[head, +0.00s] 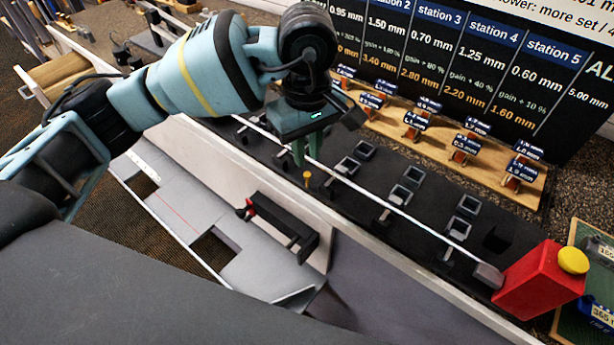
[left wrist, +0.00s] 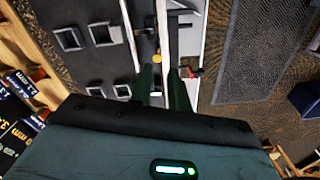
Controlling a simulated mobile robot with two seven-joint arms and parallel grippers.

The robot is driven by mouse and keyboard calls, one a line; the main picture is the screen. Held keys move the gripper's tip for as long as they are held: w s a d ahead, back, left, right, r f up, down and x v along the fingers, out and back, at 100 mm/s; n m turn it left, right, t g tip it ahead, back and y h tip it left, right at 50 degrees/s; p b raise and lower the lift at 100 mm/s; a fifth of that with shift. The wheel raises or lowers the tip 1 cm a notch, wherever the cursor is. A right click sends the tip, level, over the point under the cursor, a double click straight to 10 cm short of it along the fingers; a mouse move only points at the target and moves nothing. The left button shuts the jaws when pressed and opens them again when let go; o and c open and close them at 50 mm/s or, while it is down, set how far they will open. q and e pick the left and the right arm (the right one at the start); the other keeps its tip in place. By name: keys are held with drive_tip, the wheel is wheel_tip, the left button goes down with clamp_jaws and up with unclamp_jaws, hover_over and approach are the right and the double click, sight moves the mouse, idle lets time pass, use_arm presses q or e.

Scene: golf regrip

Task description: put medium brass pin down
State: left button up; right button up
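A small brass pin (head: 307,176) with a round yellow head shows on the black bench strip, just below my left fingertips in the head view. It also shows in the left wrist view (left wrist: 157,58), slightly beyond the fingertips. I cannot tell its size or whether a finger touches it. My left gripper (head: 305,155) points down over the strip, beside the long pale shaft. In the left wrist view its two green fingers (left wrist: 161,75) stand apart with a gap between them. My right gripper is not in view.
The shaft (head: 375,197) runs across the strip towards a red box with a yellow button (head: 573,260). Several square black holders (head: 400,194) line the strip. A wooden rack of labelled pieces (head: 465,150) stands behind, under a station board (head: 450,60). A black bracket (head: 285,225) projects in front.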

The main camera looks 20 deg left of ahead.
sight(307, 174)
use_arm(q)
drive_tip(key=shift+w+f+p, duration=0.15)
drive_tip(key=shift+f+p, duration=0.05)
drive_tip(key=shift+f, duration=1.7)
drive_tip(key=shift+w+f+p, duration=0.15)
drive_tip(key=shift+f+p, duration=0.05)
drive_tip(key=shift+f, duration=1.7)
clamp_jaws()
